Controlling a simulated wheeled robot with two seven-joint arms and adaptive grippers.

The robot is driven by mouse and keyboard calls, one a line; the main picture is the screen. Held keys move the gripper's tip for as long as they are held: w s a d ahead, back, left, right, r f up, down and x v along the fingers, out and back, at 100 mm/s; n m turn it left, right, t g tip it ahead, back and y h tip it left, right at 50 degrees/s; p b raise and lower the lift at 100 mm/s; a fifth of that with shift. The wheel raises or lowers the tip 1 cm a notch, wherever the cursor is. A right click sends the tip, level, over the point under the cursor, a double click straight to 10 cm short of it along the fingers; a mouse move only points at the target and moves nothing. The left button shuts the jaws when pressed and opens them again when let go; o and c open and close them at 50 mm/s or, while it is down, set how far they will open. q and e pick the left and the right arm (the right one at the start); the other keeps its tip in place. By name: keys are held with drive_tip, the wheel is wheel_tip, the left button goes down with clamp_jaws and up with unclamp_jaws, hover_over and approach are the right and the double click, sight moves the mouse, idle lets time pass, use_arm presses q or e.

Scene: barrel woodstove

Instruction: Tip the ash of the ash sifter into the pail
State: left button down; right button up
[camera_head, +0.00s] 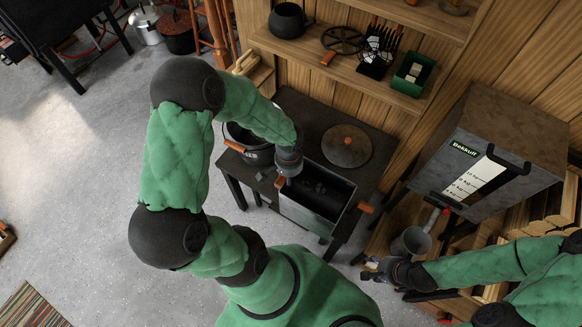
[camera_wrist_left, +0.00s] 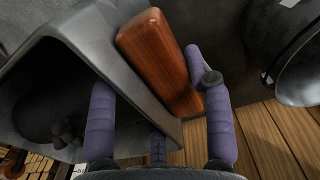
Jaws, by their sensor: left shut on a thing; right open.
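The ash sifter (camera_head: 316,212) is an open grey metal box with a wooden grip at each end, at the front of the dark table. Dark lumps show inside it in both views. My left gripper (camera_head: 284,178) is shut on its left wooden grip (camera_wrist_left: 160,55), with the fingers on either side. Whether the box is lifted I cannot tell. The black pail (camera_head: 256,153) with a wooden handle grip stands just left of the sifter, partly hidden by my left arm. My right gripper (camera_head: 372,270) is open and empty, low at the right, apart from the sifter.
A shelf (camera_head: 345,68) holds a kettle and tools. Open floor lies at the left.

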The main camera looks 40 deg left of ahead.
use_arm(q)
drive_tip(key=shift+s+d+r, duration=0.35)
drive_tip(key=shift+s+r, duration=0.1)
drive_tip(key=shift+s, duration=0.1)
drive_tip(key=shift+s+d+r, duration=0.3)
drive_tip(key=shift+s+r, duration=0.1)
drive_tip(key=shift+s, duration=0.1)
wheel_tip(320, 180, up, 9)
drive_tip(key=p, duration=0.6)
drive_tip(key=shift+f+p, duration=0.2)
drive_tip(key=shift+p, duration=0.15)
